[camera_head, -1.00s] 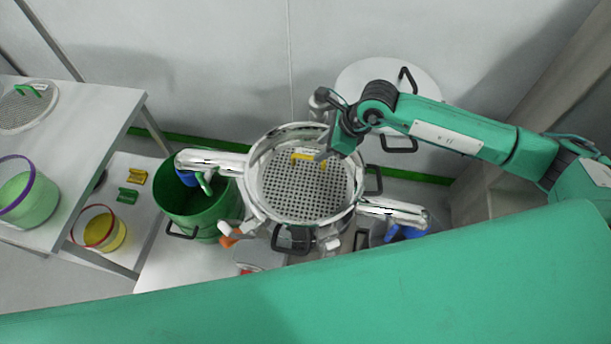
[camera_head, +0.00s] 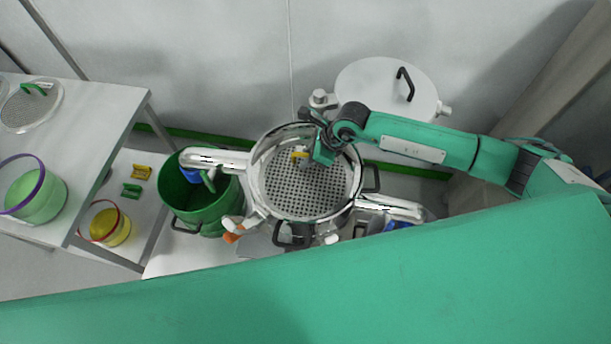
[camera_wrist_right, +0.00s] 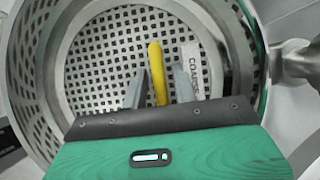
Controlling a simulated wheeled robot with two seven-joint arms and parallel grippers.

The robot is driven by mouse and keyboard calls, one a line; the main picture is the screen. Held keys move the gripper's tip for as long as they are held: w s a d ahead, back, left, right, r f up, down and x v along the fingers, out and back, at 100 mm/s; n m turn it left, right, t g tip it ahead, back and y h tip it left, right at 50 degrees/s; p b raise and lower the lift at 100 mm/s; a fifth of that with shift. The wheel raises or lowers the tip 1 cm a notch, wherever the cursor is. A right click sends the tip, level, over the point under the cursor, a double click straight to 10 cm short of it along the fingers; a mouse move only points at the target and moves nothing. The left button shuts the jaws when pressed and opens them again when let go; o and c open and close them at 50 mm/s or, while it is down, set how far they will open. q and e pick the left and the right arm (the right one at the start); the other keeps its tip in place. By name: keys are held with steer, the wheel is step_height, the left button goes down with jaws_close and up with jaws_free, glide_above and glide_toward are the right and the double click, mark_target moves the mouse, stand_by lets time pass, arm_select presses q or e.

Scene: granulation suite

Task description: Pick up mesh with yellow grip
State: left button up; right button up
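The mesh (camera_head: 305,190) is a round perforated metal disc lying inside the round steel sieve housing in the head view. Its yellow grip (camera_head: 299,154) is at the far side, partly hidden by my right gripper (camera_head: 308,156). In the right wrist view the yellow grip (camera_wrist_right: 157,73) stands between the two fingers of my right gripper (camera_wrist_right: 160,88), with a gap visible on each side. A label reading "COARSE" is on the mesh beside it. My right gripper is open around the grip. My left gripper is not in view.
The steel housing (camera_head: 257,178) has side spouts and dark clamps around it. A green bucket (camera_head: 200,212) stands to its left, and a lidded white drum (camera_head: 375,82) behind it. At the left, a table (camera_head: 92,128) holds another mesh with a green grip (camera_head: 35,88).

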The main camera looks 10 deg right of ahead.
jaws_close()
steer(key=shift+r, duration=0.1)
